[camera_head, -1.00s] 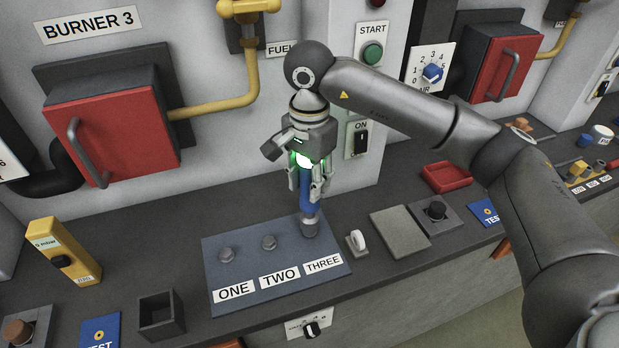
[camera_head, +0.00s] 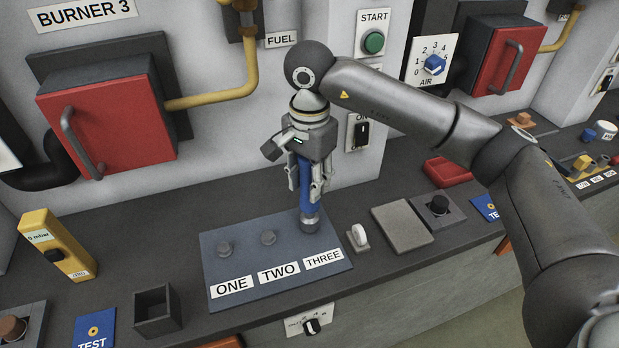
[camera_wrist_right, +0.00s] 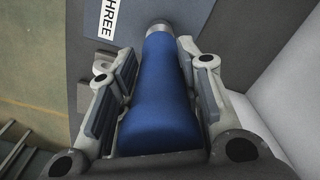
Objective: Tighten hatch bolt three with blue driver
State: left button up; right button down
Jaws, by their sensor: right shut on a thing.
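The hatch plate (camera_head: 235,262) is a blue-grey panel on the counter with labels ONE, TWO and THREE. My right gripper (camera_head: 310,190) points down and is shut on the driver's blue handle. In the right wrist view the blue handle (camera_wrist_right: 160,95) lies between the finger pads, with its socket by the THREE label (camera_wrist_right: 107,18). My left gripper is not in view.
An open dark box (camera_head: 157,310) and a yellow meter (camera_head: 57,245) stand left. Burner wall fittings rise behind.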

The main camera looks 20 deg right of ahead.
jog(key=shift+f+b, duration=0.3)
jog(key=shift+b, duration=0.1)
dwell(1.2)
jog(key=shift+r+p, duration=0.4)
jog(key=shift+r, duration=0.35)
jog(key=shift+r+p, duration=1.35)
jog(key=shift+r, duration=1.45)
jog(key=shift+s+f, duration=0.1)
